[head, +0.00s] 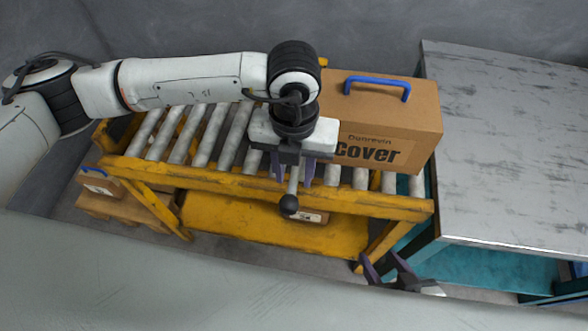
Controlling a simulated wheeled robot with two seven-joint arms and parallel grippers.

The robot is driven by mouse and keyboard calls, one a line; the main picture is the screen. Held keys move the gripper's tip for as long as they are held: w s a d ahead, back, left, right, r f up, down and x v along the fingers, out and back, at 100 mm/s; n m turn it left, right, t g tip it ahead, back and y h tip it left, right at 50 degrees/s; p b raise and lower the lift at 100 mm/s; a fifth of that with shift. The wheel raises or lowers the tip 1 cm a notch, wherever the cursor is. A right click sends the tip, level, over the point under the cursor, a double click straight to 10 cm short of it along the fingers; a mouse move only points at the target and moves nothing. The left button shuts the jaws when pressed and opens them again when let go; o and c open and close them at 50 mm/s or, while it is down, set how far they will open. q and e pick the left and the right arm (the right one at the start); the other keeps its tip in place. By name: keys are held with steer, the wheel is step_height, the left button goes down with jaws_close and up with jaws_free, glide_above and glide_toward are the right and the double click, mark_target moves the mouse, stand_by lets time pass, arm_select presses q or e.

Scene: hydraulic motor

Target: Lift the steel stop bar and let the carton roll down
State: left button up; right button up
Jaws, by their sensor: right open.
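The steel stop bar (293,187) shows as a short grey rod with a black ball knob (289,205) at the front rail of the roller conveyor. The rest of the bar is hidden under my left gripper. My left gripper (292,180) points down over it, its dark fingers apart on either side of the rod, with gaps visible. The brown carton (390,120), marked "Cover" with a blue handle on top, sits on the rollers just right of the gripper. My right gripper (383,262) is open and empty, low in front of the conveyor's right end.
The yellow-framed conveyor (200,178) has bare rollers left of the gripper. A scratched metal-topped table (510,150) stands at the right. A small box (100,183) lies on a wooden pallet (115,207) at the lower left.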

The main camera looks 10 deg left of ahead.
arm_select(q)
jaws_close()
steer(key=shift+r, duration=0.15)
steer(key=w+r+g+p, duration=0.3)
steer(key=w+r+p, duration=0.1)
steer(key=r, duration=0.5)
steer(key=w+r+g+p, duration=0.3)
steer(key=r+p, duration=0.3)
steer(key=r, duration=0.3)
steer(key=shift+w+r+g, duration=0.25)
steer(key=shift+w+g, duration=0.15)
steer(key=shift+g, duration=0.1)
arm_select(e)
step_height(320, 180, up, 6)
steer(key=s+d, duration=0.1)
steer(key=shift+d+r, duration=0.15)
steer(key=shift+d, duration=0.25)
steer(key=shift+s, duration=0.1)
